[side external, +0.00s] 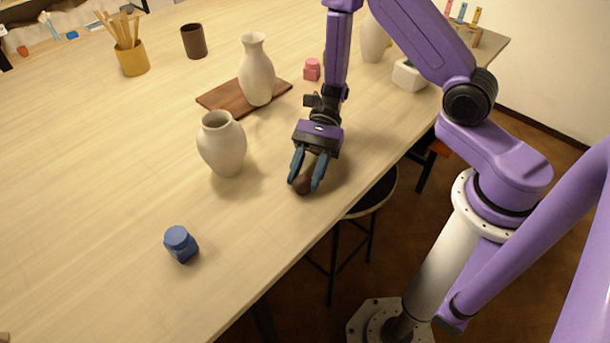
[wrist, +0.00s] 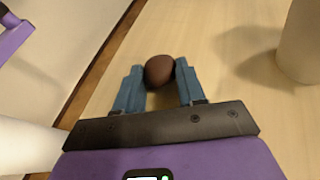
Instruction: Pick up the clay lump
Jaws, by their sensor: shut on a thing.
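The clay lump (side external: 303,184) is a small, dark brown, rounded piece near the table's right edge in the side external view. In the wrist view the clay lump (wrist: 159,70) sits between the blue fingertips. My gripper (side external: 306,182) points down with one finger on each side of the lump and is shut on it. In the wrist view my gripper (wrist: 160,76) shows both fingers touching the lump's sides. The lump appears at or just above the tabletop; I cannot tell whether it is touching.
A cream vase (side external: 222,146) stands just left of my gripper. Another vase (side external: 257,72) stands on a brown board (side external: 225,97) behind it. The table's left front is clear.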

